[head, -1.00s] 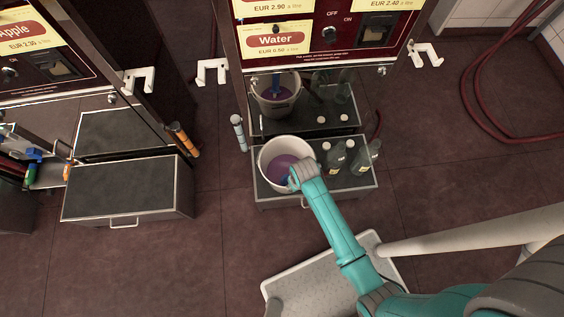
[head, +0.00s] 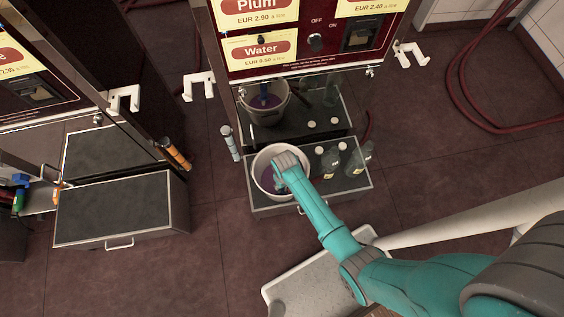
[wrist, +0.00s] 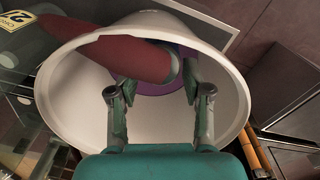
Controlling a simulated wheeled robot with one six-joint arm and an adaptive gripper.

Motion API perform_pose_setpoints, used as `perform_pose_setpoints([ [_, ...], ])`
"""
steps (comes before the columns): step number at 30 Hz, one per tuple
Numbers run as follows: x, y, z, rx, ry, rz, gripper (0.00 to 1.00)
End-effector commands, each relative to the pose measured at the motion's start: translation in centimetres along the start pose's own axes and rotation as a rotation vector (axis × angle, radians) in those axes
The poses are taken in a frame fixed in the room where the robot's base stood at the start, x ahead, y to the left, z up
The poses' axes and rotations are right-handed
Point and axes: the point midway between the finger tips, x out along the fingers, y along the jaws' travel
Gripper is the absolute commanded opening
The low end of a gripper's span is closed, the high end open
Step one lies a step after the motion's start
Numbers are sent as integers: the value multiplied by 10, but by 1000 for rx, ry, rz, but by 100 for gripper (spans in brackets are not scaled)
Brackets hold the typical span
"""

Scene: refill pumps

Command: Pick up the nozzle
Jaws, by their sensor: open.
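A dark red, tapered piece with a grey end, apparently the nozzle (wrist: 135,58), crosses the upper part of the wrist view from the left. Its grey end lies near and between my fingertips. My gripper (wrist: 155,82) is open, with one finger on each side and nothing clamped. Both fingers are over the mouth of a white bucket (wrist: 72,105) holding purple liquid. In the head view the bucket (head: 256,178) stands on a dark platform (head: 312,193) before the Water pump. My wrist covers part of the bucket there and hides the nozzle and fingertips.
The pump front (head: 318,45) rises behind. Floor is open to the right.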

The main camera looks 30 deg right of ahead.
Motion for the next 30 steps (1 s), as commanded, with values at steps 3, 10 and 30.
perform_pose_setpoints([
  [3, 18, -1, 1, 0, -2, 0, 49],
  [10, 35, -1, 0, 0, -1, 0, 49],
  [30, 35, -1, 0, 0, 0, 0, 0],
])
